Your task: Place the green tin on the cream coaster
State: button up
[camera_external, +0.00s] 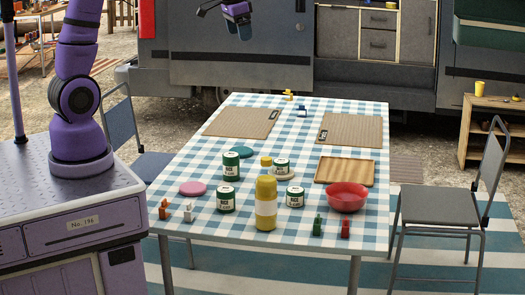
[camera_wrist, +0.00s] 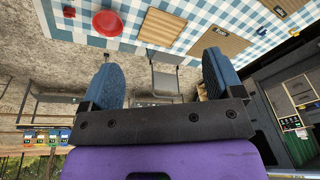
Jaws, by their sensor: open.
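Several green tins with white labels stand on the checked table in the external view: a tall one (camera_external: 231,166) at the back left, a front left one (camera_external: 225,199), a front right one (camera_external: 295,197) and a short one (camera_external: 281,167) behind the yellow bottle. Which tin is meant I cannot tell. The cream coaster (camera_external: 288,177) shows partly at the short tin's base; whether that tin rests on it is unclear. My gripper (camera_external: 238,30) is high beyond the table's far side, away from the tins. In the wrist view my gripper (camera_wrist: 160,75) is open and empty.
The yellow bottle (camera_external: 265,204) stands among the tins. A pink coaster (camera_external: 192,188), teal coaster (camera_external: 243,152), red bowl (camera_external: 347,197) and wooden tray (camera_external: 345,171) lie around them. Small figures stand along the front edge. Woven mats (camera_external: 241,122) lie farther back. Chairs flank the table.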

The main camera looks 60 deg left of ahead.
jog(key=s+d+r+n+t, duration=0.1)
jog(key=s+r, duration=0.3)
jog(key=s, duration=0.4)
jog(key=s+r, duration=0.4)
jog(key=s, duration=0.3)
jog(key=s+d+f+n+t, duration=0.1)
jog(key=s, duration=1.6)
jog(key=shift+s+d+f+t, duration=0.15)
jog(key=shift+s+f+t, duration=0.15)
jog(key=shift+s, duration=0.1)
